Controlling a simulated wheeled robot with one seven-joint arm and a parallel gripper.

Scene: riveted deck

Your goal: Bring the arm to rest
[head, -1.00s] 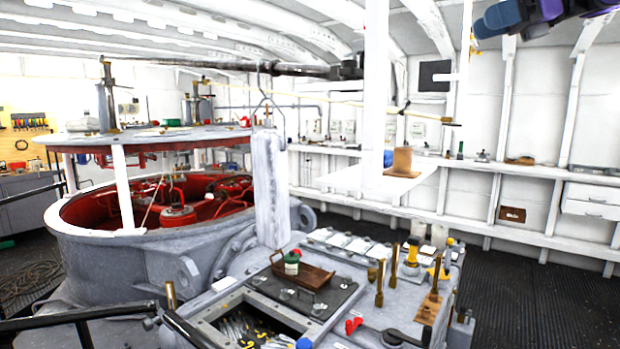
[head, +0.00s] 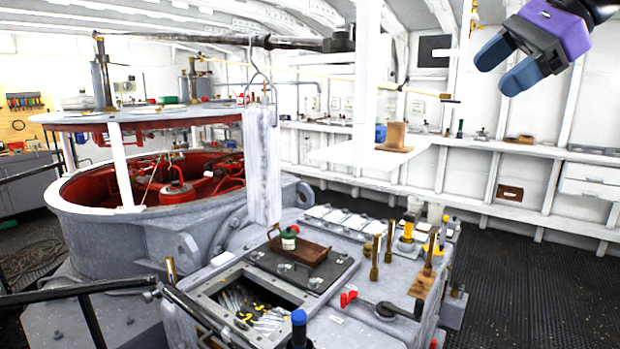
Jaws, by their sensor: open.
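My gripper (head: 500,68) is in the upper right of the head view, with dark blue fingers and a purple and black body. Its two fingers are apart with nothing between them. It hangs in the air, in front of the white ribbed wall, and touches nothing that I can see. Most of my arm is outside the picture.
A grey riveted deck bench (head: 340,235) stands below, with a brown wooden tray (head: 305,252) holding a small green and white jar (head: 289,238). Several brass and yellow-handled tools stand at its right. A round grey housing (head: 120,235) with red insides is at left.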

